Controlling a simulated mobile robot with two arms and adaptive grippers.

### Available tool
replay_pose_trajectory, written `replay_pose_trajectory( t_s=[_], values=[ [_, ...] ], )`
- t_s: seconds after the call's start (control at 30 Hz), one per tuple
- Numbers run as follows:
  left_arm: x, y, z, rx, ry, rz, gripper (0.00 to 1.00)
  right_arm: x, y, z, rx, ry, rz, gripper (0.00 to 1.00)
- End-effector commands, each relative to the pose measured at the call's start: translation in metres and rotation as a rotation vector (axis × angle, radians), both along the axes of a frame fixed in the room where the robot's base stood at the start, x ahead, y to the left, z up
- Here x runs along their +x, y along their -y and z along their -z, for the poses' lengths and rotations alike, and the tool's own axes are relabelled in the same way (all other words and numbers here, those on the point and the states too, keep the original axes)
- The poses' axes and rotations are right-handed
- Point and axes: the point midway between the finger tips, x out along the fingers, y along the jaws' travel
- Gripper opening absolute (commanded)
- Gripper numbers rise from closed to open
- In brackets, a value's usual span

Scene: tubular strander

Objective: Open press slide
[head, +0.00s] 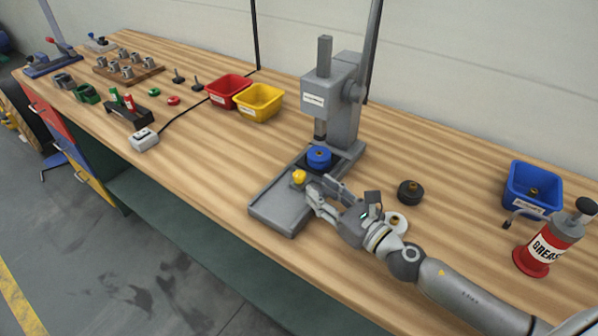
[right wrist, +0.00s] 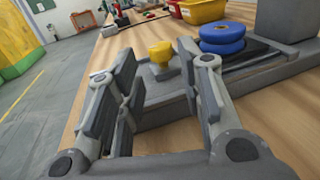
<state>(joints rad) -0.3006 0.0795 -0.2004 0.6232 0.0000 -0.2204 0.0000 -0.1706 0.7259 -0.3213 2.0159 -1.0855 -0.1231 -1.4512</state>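The grey press (head: 333,95) stands on the wooden bench. Its low base runs forward to a flat grey tray (head: 275,213). A yellow knob (head: 299,177) sits on the slide part, in front of a blue round piece (head: 319,157) under the press ram. My right gripper (head: 318,190) is open and empty, just to the right of the yellow knob in the head view. In the right wrist view the yellow knob (right wrist: 161,54) shows beyond the gap between the spread fingers, with the blue round piece (right wrist: 222,38) behind it. My left gripper is in neither view.
A black round piece (head: 410,191) and a pale ring (head: 396,222) lie near my right wrist. A blue bin (head: 532,190) and red grease can (head: 541,250) stand at the right. Red (head: 229,88) and yellow (head: 258,102) bins stand left of the press.

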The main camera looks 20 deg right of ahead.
Motion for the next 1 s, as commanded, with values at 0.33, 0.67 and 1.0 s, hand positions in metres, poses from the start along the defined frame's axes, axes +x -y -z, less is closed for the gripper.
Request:
replay_pose_trajectory(
  t_s=[0.33,0.67,1.0],
  values=[
    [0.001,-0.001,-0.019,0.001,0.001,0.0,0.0,0.05,-0.021,-0.003,0.001,0.002,0.0,0.35],
    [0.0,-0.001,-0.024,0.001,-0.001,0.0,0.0,0.076,-0.032,-0.001,-0.001,0.0,0.0,0.35],
    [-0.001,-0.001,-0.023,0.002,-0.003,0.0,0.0,0.077,-0.033,0.0,-0.001,0.0,0.0,0.3]
  ],
)
